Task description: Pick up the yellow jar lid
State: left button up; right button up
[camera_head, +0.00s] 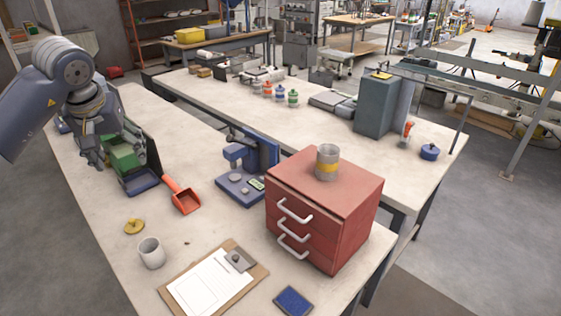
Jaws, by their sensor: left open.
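The yellow jar lid (134,227), a small round disc with a knob on top, lies on the near table at the left, beyond the white cup. My left gripper (97,160) is open, pointing down above the table beside a green and dark device. It is well behind the lid and apart from it, and I see nothing between its fingers. A clear jar with a yellow band (327,163) stands on the red drawer cabinet (347,190). My right gripper is not in view.
A white cup (151,253) stands close to the lid. An orange scoop (184,198), a green and dark device (126,160), a blue machine (243,180) and a clipboard (205,287) surround it. Bare tabletop lies left of the lid.

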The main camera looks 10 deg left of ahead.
aim_at(134, 226)
jog(key=u, duration=1.5)
jog(key=z, duration=1.45)
jog(key=k, duration=0.5)
